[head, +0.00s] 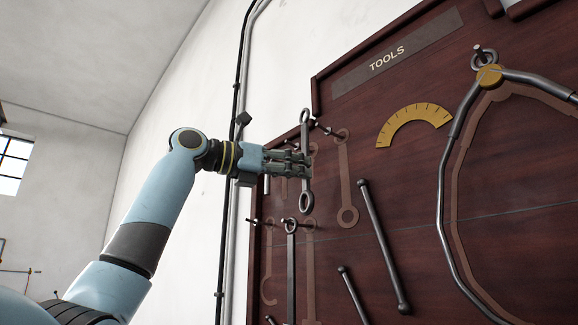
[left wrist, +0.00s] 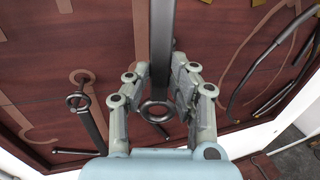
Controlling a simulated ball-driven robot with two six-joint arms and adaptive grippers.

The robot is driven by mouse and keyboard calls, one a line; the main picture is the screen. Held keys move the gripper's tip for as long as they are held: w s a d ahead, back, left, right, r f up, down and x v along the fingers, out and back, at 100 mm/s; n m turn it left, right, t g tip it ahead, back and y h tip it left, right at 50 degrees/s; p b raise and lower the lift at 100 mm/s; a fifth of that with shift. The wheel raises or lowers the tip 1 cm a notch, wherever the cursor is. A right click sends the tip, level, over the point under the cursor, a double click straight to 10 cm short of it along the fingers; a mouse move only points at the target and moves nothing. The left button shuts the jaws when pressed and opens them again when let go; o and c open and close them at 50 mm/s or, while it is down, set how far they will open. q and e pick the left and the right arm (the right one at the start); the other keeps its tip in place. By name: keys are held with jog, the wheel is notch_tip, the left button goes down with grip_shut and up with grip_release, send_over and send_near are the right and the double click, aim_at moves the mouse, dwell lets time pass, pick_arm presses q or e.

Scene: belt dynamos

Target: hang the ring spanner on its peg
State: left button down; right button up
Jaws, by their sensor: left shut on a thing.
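The ring spanner (head: 306,187), a grey bar with a ring at each end, is held roughly upright in front of the tool board (head: 400,200). My left gripper (head: 303,166) is shut on its shank. In the left wrist view the spanner (left wrist: 162,40) runs between the fingers (left wrist: 160,92), one ring towards the camera. In the head view a peg (head: 328,131) juts out just right of the spanner's upper ring; they look apart. A paler spanner-shaped outline (head: 345,180) runs down below this peg. My right gripper is not in view.
Another spanner (head: 291,262) hangs on a lower peg. Dark rods (head: 383,245) and a yellow scale (head: 413,121) are on the board. A large caliper-like tool (head: 443,200) hangs at the right. A cable and pipe (head: 233,120) run up the white wall.

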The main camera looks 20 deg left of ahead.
pick_arm(q)
jog(key=shift+w+d+f, duration=0.1)
jog(key=shift+w+d, duration=0.25)
jog(key=shift+w, duration=0.3)
jog(key=shift+w+d, duration=0.3)
jog(key=shift+w, duration=0.3)
jog(key=w+p, duration=0.1)
jog(key=w+d, duration=0.1)
jog(key=w+p, duration=0.1)
jog(key=shift+w+d+f+p, duration=0.25)
jog(key=shift+d+f+p, duration=0.1)
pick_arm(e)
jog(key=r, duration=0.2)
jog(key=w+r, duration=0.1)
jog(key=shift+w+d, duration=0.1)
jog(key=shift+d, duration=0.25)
pick_arm(q)
jog(key=shift+f, duration=0.1)
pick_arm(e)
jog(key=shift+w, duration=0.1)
